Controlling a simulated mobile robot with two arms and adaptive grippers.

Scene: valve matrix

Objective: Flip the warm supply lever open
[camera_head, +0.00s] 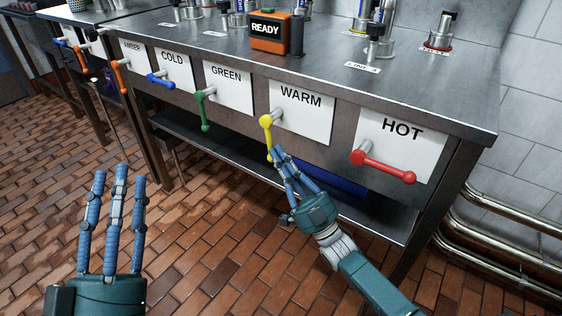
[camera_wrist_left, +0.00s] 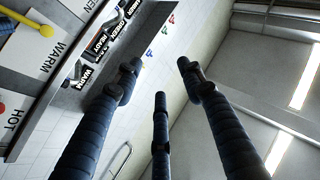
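The warm supply lever (camera_head: 267,138) is yellow and hangs down from its pivot on the front panel, beside the white WARM plate (camera_head: 301,112). My right gripper (camera_head: 277,152) is at the lever's lower end, with its fingers overlapping it in the head view. I cannot tell whether they touch or close on it. The yellow lever (camera_wrist_left: 27,22) also shows at the upper left of the left wrist view. My left gripper (camera_head: 119,175) is open and empty, fingers spread, away from the bench at the lower left. Its fingers (camera_wrist_left: 160,80) also show apart in the left wrist view.
The green lever (camera_head: 203,110) hangs down to the left; the blue lever (camera_head: 160,81) and red HOT lever (camera_head: 384,167) lie nearly sideways. A black-and-orange READY box (camera_head: 268,33) stands on the steel bench. A lower shelf holds a blue object (camera_head: 340,183). Pipes (camera_head: 500,245) run along the right wall.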

